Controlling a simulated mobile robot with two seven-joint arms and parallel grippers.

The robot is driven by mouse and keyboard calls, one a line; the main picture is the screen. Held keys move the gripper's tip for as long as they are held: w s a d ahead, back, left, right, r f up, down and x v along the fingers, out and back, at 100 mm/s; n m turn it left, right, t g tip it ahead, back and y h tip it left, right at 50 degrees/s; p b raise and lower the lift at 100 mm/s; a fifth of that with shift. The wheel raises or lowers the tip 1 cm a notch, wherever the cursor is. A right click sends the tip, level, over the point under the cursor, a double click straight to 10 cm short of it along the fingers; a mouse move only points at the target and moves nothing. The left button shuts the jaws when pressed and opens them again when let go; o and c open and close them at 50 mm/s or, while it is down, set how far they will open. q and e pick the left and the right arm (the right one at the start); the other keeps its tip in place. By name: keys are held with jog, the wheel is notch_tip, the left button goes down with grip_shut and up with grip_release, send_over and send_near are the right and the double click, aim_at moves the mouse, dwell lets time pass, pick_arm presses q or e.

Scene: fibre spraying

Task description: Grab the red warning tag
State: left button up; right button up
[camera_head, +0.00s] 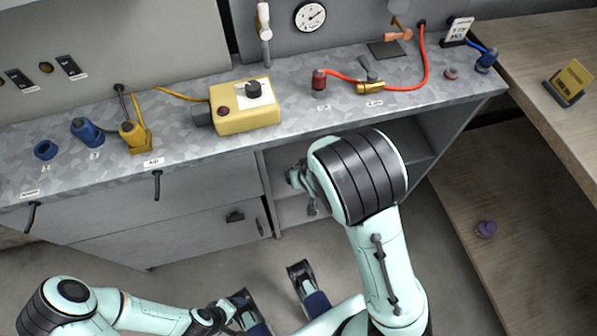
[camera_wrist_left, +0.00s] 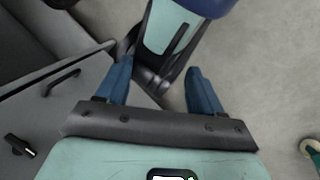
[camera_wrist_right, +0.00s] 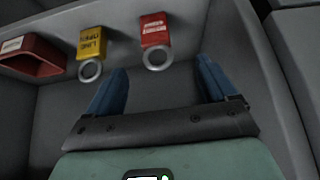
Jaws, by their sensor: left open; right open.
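The red warning tag (camera_wrist_right: 154,30) with white lettering shows in the right wrist view at the top middle. Its metal ring (camera_wrist_right: 156,57) hangs at its lower end. My right gripper (camera_wrist_right: 162,66) is open and empty, with its blue fingers on either side of the ring in the picture. The tag looks beyond the fingertips, and I see no contact. In the head view my right arm reaches to the open cabinet bay and hides the tag. My left gripper (camera_wrist_left: 157,70) is open and empty, low in front of the cabinet.
A yellow tag (camera_wrist_right: 92,42) with its own ring hangs left of the red one. A red holder (camera_wrist_right: 32,56) is further left. The grey bay walls are close on the right. Above, the worktop (camera_head: 190,148) carries a yellow box (camera_head: 244,106), hoses and fittings.

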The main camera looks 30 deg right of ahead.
jog(key=b+x, duration=0.3)
jog(key=x, duration=0.4)
jog(key=shift+w+d+f+b, duration=0.1)
jog(key=shift+f+b, duration=0.3)
jog(key=shift+w+d+f+b, duration=0.25)
jog(key=shift+f+b, duration=0.2)
jog(key=shift+f, duration=0.15)
jog(key=shift+w+d+f+b, duration=0.25)
jog(key=shift+f+b, duration=0.15)
jog(key=shift+f, duration=0.15)
jog(key=shift+b+x, duration=0.35)
jog(key=shift+x, duration=0.5)
jog(key=shift+w+f, duration=0.15)
jog(key=shift+w, duration=0.05)
pick_arm(q)
jog(key=w+a+f+t, duration=0.1)
jog(key=w+a+f, duration=0.1)
jog(key=w+f, duration=0.1)
jog(key=w+a+f+y, duration=0.1)
jog(key=w+a+f, duration=0.1)
jog(key=f, duration=0.3)
jog(key=shift+w+a+f+n+t, duration=0.35)
jog(key=shift+w+a+n+t, duration=0.05)
jog(key=shift+w, duration=0.1)
pick_arm(e)
jog(key=c, duration=1.1)
